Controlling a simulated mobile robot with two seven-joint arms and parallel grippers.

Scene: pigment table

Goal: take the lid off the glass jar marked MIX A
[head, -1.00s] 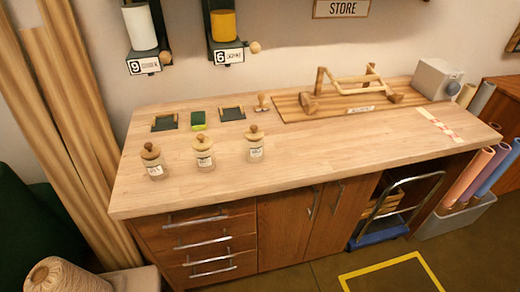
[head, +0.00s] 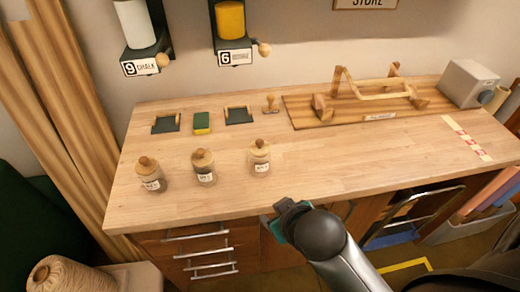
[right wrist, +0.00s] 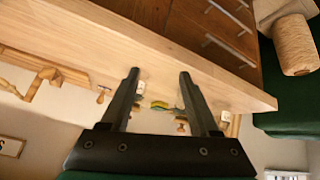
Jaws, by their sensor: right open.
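Three small glass jars stand in a row near the front left of the wooden table (head: 330,165): a left jar (head: 153,184), a middle jar (head: 205,177) and a right jar (head: 261,168). Each has a round wooden lid with a knob on it and a white label. The labels are too small to read surely, so I cannot tell which is MIX A. My right gripper (head: 288,212) is at the table's front edge, in front of the right jar and apart from all jars. In the right wrist view its fingers (right wrist: 159,76) are open and empty. My left gripper is not in view.
Behind the jars lie two dark trays (head: 166,123) (head: 239,115), a green and yellow block (head: 202,123) and a wooden stamp (head: 270,104). A wooden board with a frame (head: 345,113) stands back right. Two dispensers (head: 137,27) (head: 231,21) hang above. The front middle tabletop is clear.

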